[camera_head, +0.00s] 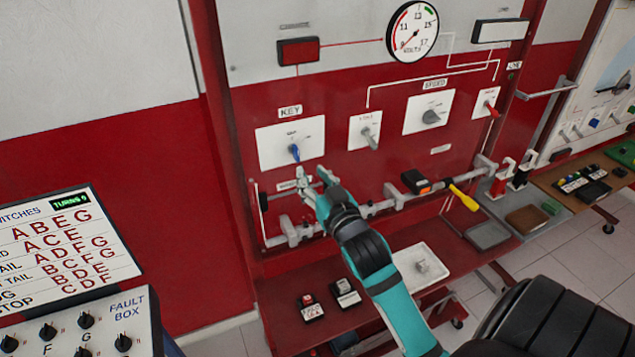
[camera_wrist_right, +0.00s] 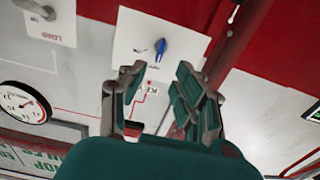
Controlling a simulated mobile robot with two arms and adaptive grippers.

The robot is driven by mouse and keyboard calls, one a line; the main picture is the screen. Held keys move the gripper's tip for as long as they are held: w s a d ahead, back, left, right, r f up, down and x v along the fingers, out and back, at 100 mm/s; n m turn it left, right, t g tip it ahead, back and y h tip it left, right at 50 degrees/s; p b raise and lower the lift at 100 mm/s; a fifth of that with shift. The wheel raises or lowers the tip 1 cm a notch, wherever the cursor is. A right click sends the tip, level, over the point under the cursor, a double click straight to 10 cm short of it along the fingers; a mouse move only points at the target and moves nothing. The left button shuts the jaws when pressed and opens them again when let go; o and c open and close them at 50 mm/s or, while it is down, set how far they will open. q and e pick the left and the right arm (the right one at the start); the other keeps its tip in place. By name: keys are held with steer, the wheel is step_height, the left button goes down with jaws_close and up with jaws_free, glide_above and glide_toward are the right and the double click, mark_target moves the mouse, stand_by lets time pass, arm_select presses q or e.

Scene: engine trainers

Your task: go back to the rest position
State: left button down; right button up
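My right gripper (camera_head: 314,180) is raised in front of the red and white trainer panel (camera_head: 330,200), just below the white KEY plate (camera_head: 311,137). The blue key (camera_head: 294,152) sits in that plate, above and left of the gripper. In the right wrist view the gripper (camera_wrist_right: 163,85) has its two fingers spread apart with nothing between them, and the KEY plate (camera_wrist_right: 185,42) with its blue key (camera_wrist_right: 160,48) lies beyond the fingertips. My left gripper is in neither view.
A rail (camera_head: 375,208) with a yellow-handled screwdriver (camera_head: 463,197) crosses the panel's lower part. A red shelf (camera_head: 285,330) below holds a white tray (camera_head: 437,262) and small battery-like boxes (camera_head: 310,307). A fault box (camera_head: 95,315) stands at the lower left.

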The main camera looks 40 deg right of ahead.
steer(key=shift+v, duration=0.95)
